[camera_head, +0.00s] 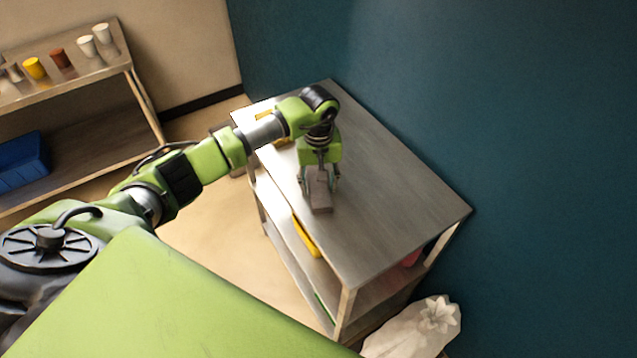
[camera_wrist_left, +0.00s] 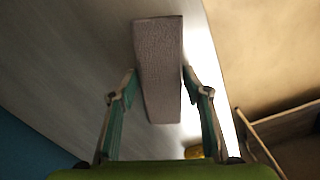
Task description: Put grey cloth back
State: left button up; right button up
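The grey cloth (camera_head: 320,192) is a folded, brownish-grey block. It is at the left part of the top of a grey metal-topped cart (camera_head: 385,205); I cannot tell whether it rests on the top or is slightly above it. My left gripper (camera_head: 320,186) points down over it, with one finger on each long side. In the left wrist view the cloth (camera_wrist_left: 159,75) lies between the fingertips of the left gripper (camera_wrist_left: 159,74), which appear to touch its sides. My right gripper is not in view.
A pale sack (camera_head: 415,330) stands by the near end. A shelf with cups (camera_head: 35,68) and a blue bin (camera_head: 22,160) is at left. The cart top's right side is clear.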

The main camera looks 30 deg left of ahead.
aim_at(318, 185)
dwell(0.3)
pick_arm(q)
jog(key=shift+r, duration=0.5)
notch_tip(318, 185, up, 11)
jog(key=b, duration=0.3)
jog(key=shift+r, duration=0.15)
